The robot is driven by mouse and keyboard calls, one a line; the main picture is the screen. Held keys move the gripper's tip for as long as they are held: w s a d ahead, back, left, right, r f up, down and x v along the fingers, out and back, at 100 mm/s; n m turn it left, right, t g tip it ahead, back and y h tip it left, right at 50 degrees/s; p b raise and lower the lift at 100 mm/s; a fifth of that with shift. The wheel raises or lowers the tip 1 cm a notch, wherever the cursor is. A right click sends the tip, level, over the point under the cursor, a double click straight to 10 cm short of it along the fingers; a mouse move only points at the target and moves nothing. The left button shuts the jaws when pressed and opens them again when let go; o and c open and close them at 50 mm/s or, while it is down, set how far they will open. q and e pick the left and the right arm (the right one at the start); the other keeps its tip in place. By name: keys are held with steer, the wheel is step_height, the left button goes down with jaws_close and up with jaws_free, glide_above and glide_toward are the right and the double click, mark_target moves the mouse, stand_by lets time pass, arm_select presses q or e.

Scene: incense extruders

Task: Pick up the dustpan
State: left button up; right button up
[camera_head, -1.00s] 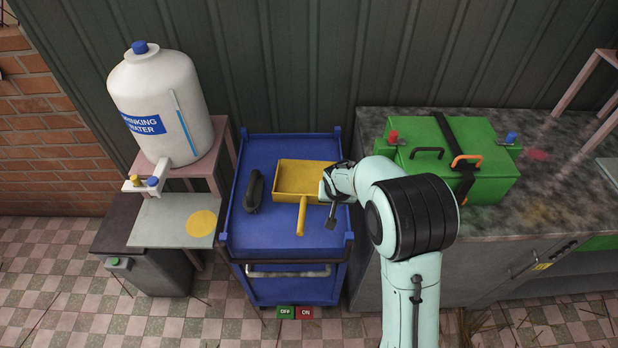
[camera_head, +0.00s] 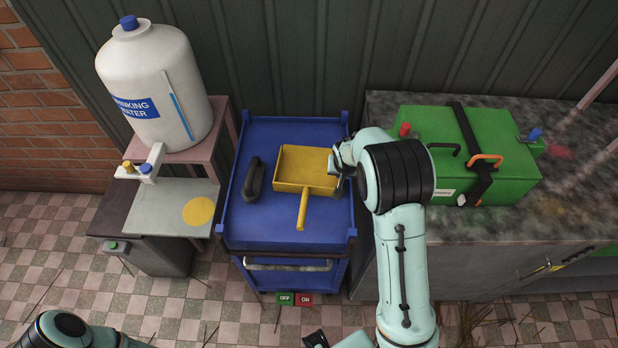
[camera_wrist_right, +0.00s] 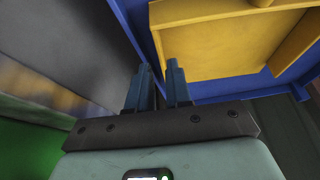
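The yellow dustpan (camera_head: 304,168) lies on the blue cart's top, its handle (camera_head: 302,210) toward the front edge. In the head view my right gripper (camera_head: 340,178) is beside the dustpan's right side, its fingertips partly hidden by the wrist. In the right wrist view the two dark fingers (camera_wrist_right: 160,78) are apart with a narrow gap, close to the edge of the dustpan (camera_wrist_right: 220,45). I cannot tell whether they touch it. Nothing is clearly held.
The blue cart (camera_head: 262,232) also bears a dark brush-like object (camera_head: 254,180) left of the dustpan. A green box (camera_head: 410,130) stands on the counter (camera_head: 480,228) at right. A white water tank (camera_head: 150,85) stands on a stand at left. The cart's front top is clear.

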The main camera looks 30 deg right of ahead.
steer(key=x, duration=0.6)
steer(key=shift+w+r, duration=0.1)
jaws_close()
